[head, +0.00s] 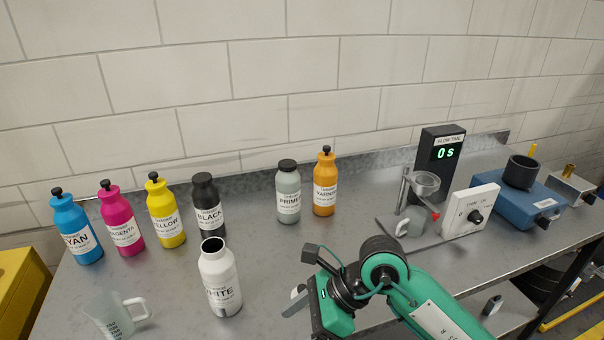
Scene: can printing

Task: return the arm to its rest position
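My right arm, green with black joints, comes in from the lower right and bends over the front of the grey metal bench (260,265). My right gripper (298,299) is at the arm's end, low in the picture. Only a small grey piece like a fingertip shows, so its opening and any contents are hidden. It is to the right of the white bottle (220,280), apart from it. My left arm and gripper are not in view.
Cyan (76,230), magenta (122,220), yellow (165,214), black (208,207), primer (288,194) and varnish (325,187) bottles stand behind. A clear mug (112,318) is front left. A flow-time display (441,155), cup stand (424,184), dial box (470,210) and blue device (515,202) stand right.

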